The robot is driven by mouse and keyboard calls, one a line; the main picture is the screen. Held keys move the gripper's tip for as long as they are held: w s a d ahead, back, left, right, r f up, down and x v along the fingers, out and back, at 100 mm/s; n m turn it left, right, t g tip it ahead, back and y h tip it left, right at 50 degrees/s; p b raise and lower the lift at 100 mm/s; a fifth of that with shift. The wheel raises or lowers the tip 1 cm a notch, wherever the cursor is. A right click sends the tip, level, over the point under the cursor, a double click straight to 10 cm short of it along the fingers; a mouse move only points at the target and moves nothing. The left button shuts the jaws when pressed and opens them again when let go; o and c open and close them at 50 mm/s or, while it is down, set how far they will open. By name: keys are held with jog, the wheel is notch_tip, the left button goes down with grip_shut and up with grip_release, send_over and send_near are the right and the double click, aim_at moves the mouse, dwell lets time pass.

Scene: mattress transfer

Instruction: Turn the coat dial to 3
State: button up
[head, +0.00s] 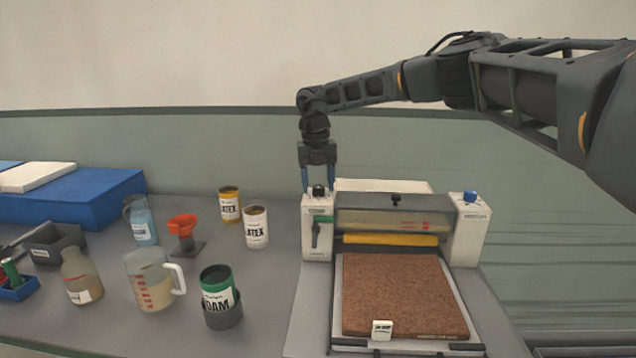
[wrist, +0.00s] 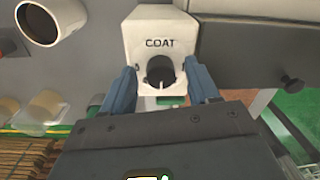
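The black coat dial (head: 318,191) sits on top of the white left housing (head: 317,240) of the coating machine. In the wrist view the dial (wrist: 160,70) lies below the printed word COAT. My gripper (head: 319,186) points straight down over this housing. Its two blue fingers are open, one on each side of the dial. In the wrist view the gripper (wrist: 160,82) shows gaps between each finger and the dial. The dial's numbers and its present setting cannot be read.
A green-and-black lever (head: 317,229) is on the housing's front. A blue knob (head: 470,196) tops the right housing. A brown slab (head: 400,290) lies on the machine's bed. Two LATEX cans (head: 256,228) stand close by on the left, with jugs and bottles beyond.

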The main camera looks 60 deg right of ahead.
aim_at(316, 186)
notch_tip(316, 186, up, 8)
jog(key=shift+w+a+f+b, duration=0.1)
jog(key=shift+b, duration=0.7)
jog(key=shift+f, duration=0.1)
